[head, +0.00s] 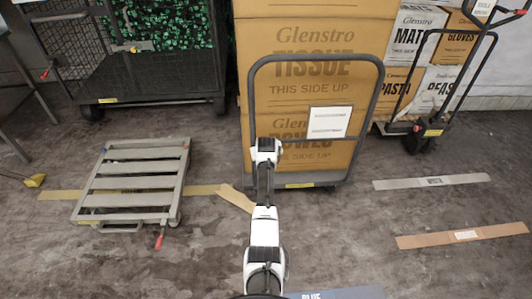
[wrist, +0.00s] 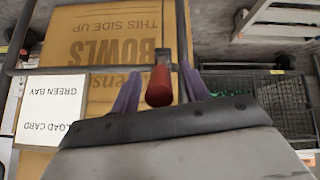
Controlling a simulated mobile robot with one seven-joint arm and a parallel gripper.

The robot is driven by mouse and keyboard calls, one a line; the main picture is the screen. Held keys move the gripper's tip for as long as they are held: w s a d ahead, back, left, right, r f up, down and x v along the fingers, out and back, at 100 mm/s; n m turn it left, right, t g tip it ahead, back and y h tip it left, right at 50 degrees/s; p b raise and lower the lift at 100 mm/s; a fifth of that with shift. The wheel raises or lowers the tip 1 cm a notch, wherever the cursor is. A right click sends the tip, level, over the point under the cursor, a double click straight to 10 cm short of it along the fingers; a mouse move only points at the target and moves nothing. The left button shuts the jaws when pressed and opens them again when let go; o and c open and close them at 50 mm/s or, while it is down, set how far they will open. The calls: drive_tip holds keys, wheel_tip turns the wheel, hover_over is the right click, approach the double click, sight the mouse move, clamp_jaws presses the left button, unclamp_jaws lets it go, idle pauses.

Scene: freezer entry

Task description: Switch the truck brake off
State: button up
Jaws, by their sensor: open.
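The truck (head: 250,105) is a grey tube-framed cart stacked with large cardboard boxes in the middle of the head view. Its frame also crosses the wrist view (wrist: 80,70), where the picture is upside down. A red-handled lever (wrist: 159,88), which I take as the truck brake, hangs from the frame there. My gripper (wrist: 160,91) is open, with one purple finger on each side of the red handle. I cannot tell whether the fingers touch it. In the head view, my arm hides the lever and the fingertips.
A low slatted dolly (head: 135,183) with a red lever stands at left. A mesh cage cart (head: 150,75) stands behind it. Another loaded cart (head: 437,128) stands at right. A white load card (wrist: 55,108) hangs on the truck frame. Floor at front right is mostly clear.

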drive_tip(key=b+v, duration=0.1)
drive_tip(key=v, duration=1.2)
drive_tip(key=shift+s+r, duration=0.25)
drive_tip(key=shift+r, duration=0.05)
